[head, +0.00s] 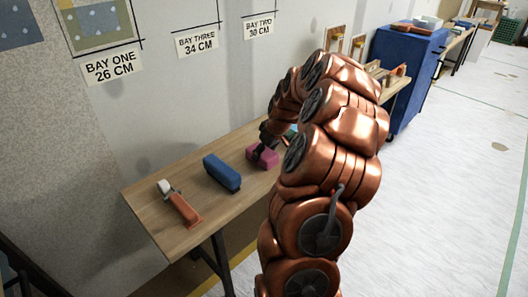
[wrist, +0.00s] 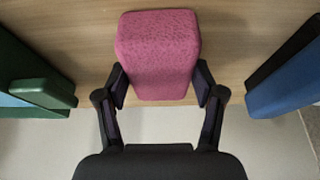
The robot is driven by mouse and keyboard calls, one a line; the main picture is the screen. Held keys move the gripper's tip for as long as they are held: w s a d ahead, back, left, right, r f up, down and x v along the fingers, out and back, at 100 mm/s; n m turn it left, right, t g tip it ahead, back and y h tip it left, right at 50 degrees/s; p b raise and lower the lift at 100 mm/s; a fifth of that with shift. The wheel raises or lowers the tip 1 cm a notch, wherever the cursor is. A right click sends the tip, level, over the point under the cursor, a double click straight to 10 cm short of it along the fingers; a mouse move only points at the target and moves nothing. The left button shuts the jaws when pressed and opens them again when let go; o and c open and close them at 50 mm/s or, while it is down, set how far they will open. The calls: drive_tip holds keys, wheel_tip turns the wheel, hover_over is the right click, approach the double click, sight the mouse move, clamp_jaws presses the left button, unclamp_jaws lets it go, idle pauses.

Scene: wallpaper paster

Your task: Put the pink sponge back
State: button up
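The pink sponge (wrist: 158,50) is a rounded block over the wooden table's edge, in the upper middle of the wrist view. In the head view the pink sponge (head: 263,156) shows on or just above the table, partly covered by my gripper. My gripper (wrist: 160,82) has one dark finger on each side of the sponge's near end. The fingertips lie very close to its sides. I cannot tell whether they press on it or leave a small gap. The sponge's underside is hidden, so I cannot tell whether it rests on the table.
On the wooden table (head: 150,208) a blue block (head: 221,173) stands left of the sponge, and an orange-and-white tool (head: 180,204) lies farther left. A green-and-blue thing (wrist: 35,90) is close by in the wrist view. Labelled wall bays rise behind. A blue cabinet (head: 402,75) stands farther back.

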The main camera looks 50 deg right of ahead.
drive_tip(key=o, duration=0.4)
drive_tip(key=shift+o, duration=0.2)
drive_tip(key=shift+r, duration=0.1)
drive_tip(key=p+v, duration=0.2)
drive_tip(key=v, duration=1)
drive_tip(key=s+a+n+g+y, duration=0.1)
drive_tip(key=s+a+g, duration=0.1)
drive_tip(key=a, duration=1.1)
drive_tip(key=s+a+n+g+y, duration=0.1)
drive_tip(key=s+a, duration=0.1)
drive_tip(key=a, duration=1.2)
drive_tip(key=s+a+g, duration=0.1)
drive_tip(key=s+a, duration=0.2)
drive_tip(key=s, duration=0.4)
drive_tip(key=s+a+f+m+g+h, duration=0.1)
drive_tip(key=s+a+g, duration=0.1)
drive_tip(key=s+a, duration=0.2)
drive_tip(key=s+a+f+g+h, duration=0.1)
drive_tip(key=s+a, duration=0.2)
drive_tip(key=s, duration=0.6)
drive_tip(key=shift+s+a+f+m+g, duration=0.25)
drive_tip(key=shift+s+a+m+g, duration=0.05)
drive_tip(key=shift+a+m+g, duration=0.1)
